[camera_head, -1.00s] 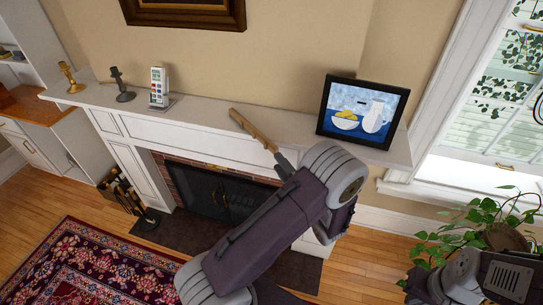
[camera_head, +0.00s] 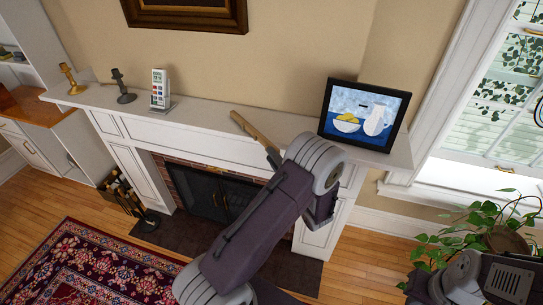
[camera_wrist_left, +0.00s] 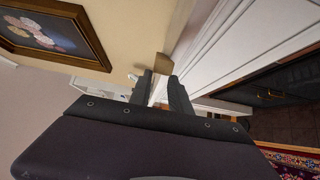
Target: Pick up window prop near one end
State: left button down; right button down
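The window prop (camera_head: 250,128) is a slim tan wooden bar lying slantwise on the white mantel shelf, with one end toward the wall and the other toward the front edge. My left gripper (camera_head: 273,156) is at its front end; my wrist hides part of the gripper in the head view. In the left wrist view, the two dark fingers (camera_wrist_left: 162,80) stand apart, and the tan prop (camera_wrist_left: 163,66) shows at the gap between their tips. Whether the fingers touch it cannot be told. My right gripper is not in view.
On the mantel shelf (camera_head: 205,112) stand two candlesticks (camera_head: 124,87), a white upright device (camera_head: 160,89) and a framed bowl-and-jug picture (camera_head: 364,114) close right of my left wrist. A leafy plant (camera_head: 480,235) is at lower right. The shelf left of the prop is clear.

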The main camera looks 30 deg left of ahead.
pick_arm(q)
jog(key=s+d+r+p, duration=0.3)
jog(key=d+p, duration=0.1)
jog(key=d, duration=0.2)
jog(key=s+d+r+p, duration=0.4)
jog(key=d+p, duration=0.1)
jog(key=d, duration=0.1)
jog(key=shift+s+r, duration=0.25)
jog(key=shift+w+a, duration=0.1)
dwell(0.4)
